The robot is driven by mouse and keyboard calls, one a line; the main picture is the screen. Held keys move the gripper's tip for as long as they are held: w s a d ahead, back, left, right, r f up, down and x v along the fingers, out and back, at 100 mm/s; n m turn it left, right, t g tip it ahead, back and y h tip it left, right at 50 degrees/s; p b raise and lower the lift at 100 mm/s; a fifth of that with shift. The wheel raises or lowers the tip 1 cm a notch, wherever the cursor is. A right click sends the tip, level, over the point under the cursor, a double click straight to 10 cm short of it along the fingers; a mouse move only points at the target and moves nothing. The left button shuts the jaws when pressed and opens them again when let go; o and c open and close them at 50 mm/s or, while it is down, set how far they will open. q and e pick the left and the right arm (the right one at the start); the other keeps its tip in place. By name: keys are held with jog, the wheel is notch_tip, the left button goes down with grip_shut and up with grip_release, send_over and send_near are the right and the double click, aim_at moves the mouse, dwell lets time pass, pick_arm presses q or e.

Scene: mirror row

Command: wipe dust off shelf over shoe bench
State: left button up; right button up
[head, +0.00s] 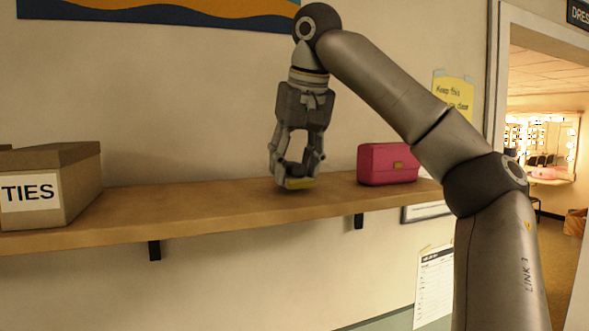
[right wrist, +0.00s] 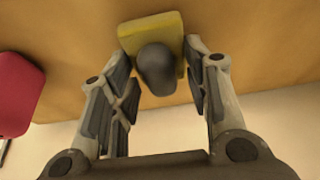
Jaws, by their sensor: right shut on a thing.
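A wooden wall shelf (head: 225,202) runs across the head view, and it also fills the upper part of the right wrist view (right wrist: 70,40). My right gripper (head: 297,170) points down over the shelf. It is shut on a yellow wiping pad (head: 299,184) with a rounded dark grey knob, which shows between the fingers in the right wrist view (right wrist: 150,32). The pad is at the shelf surface; I cannot tell whether it touches. I cannot make out distinct dust. The shoe bench and my left gripper are not in view.
A cardboard box marked TIES (head: 75,180) stands at the shelf's left. A pink bag (head: 386,164) stands near its right end, close to the gripper, and shows in the right wrist view (right wrist: 18,95). The shelf between box and gripper is clear. A doorway opens at right.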

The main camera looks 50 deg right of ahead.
notch_tip(320, 180, up, 2)
jog(key=shift+a+r, duration=0.1)
jog(key=shift+r, duration=1.5)
jog(key=shift+r, duration=1.5)
jog(key=shift+f, duration=0.15)
